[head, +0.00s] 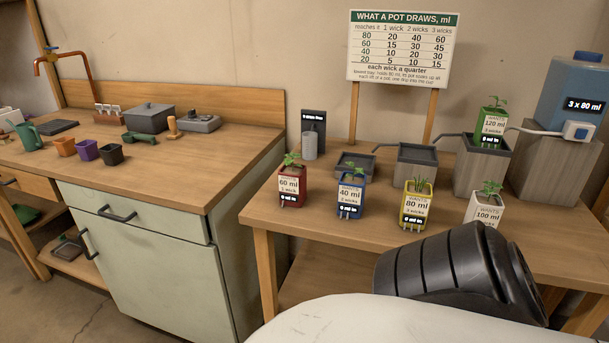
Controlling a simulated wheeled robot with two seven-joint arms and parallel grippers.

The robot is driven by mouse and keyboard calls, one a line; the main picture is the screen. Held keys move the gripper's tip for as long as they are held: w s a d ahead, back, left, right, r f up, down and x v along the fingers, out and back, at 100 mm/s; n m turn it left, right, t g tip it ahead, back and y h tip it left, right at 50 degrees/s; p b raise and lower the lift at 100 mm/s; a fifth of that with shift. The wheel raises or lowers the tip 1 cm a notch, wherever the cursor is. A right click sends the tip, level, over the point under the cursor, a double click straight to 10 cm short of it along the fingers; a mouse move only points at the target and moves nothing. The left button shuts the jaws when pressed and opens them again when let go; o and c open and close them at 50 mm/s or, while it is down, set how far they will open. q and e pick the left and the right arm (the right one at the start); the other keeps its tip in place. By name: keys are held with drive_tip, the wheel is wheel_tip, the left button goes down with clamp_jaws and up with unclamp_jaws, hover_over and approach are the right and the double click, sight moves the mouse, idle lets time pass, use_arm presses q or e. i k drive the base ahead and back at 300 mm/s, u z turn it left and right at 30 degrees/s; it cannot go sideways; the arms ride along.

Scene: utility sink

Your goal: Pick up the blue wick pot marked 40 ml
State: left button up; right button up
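The blue wick pot (350,198) stands upright on the right-hand table. It has a white label reading 40 ml, a dark tag below it and a small green plant on top. A red pot (292,190) marked 60 ml stands to its left, and a yellow pot (417,205) marked 80 ml to its right. Neither gripper shows in the head view. A black ribbed part and a white rounded part, apparently mine, fill the lower right foreground and cover part of the table's front.
A white pot (485,207) marked 100 ml and a green pot (492,128) marked 120 ml are further right. Grey trays (417,153) step up behind the pots. A blue tank (575,95) stands at the far right. A sign (404,48) rises behind. A cabinet counter (170,178) is left.

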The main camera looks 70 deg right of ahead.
sight(351, 185)
drive_tip(key=i, duration=1.95)
drive_tip(key=z, duration=3)
